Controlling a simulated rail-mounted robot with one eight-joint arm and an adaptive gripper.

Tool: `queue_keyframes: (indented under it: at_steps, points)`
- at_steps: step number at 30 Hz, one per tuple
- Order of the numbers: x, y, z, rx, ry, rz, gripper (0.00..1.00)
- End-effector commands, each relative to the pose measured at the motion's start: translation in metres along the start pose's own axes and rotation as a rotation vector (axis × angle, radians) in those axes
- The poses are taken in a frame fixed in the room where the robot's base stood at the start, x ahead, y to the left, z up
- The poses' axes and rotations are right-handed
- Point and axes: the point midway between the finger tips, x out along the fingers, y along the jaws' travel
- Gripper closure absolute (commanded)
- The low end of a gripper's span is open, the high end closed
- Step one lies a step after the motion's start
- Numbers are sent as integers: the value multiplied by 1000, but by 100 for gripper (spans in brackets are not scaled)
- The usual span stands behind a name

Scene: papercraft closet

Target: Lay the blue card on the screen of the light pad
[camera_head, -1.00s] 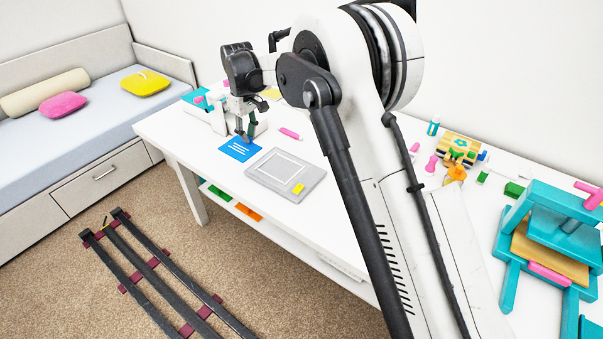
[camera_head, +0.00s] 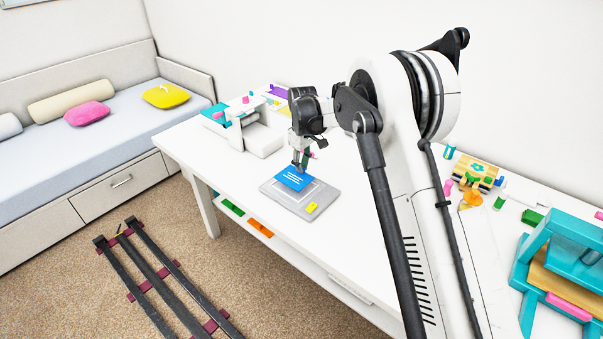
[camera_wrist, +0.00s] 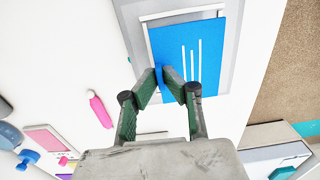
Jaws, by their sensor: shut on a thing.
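The blue card (camera_head: 293,178) with white lines is in my gripper (camera_head: 301,166), which is shut on its edge. In the head view the card is over the far part of the grey light pad (camera_head: 276,199), covering part of its pale screen (camera_head: 312,194). A yellow patch is at the pad's near right corner. In the wrist view the fingertips (camera_wrist: 174,82) pinch the near edge of the card (camera_wrist: 205,50), and the pad's rim (camera_wrist: 138,40) shows beside it. I cannot tell whether the card touches the screen.
A white machine (camera_head: 258,138) stands on the table left of the pad. A pink pen-like thing (camera_wrist: 100,109) lies beside the pad. A teal press (camera_head: 560,262) and small craft items are at the right. Clear white table surrounds the pad.

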Motion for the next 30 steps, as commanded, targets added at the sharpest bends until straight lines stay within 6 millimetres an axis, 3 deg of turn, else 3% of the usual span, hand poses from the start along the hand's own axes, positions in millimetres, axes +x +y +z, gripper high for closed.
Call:
queue_keyframes:
  at_steps: [6, 17, 22, 30]
  points:
    - [29, 0, 0, 0, 0, 0, 100]
    - [34, 0, 0, 0, 0, 0, 100]
    - [34, 0, 0, 0, 0, 0, 75]
    - [33, 0, 0, 0, 0, 0, 74]
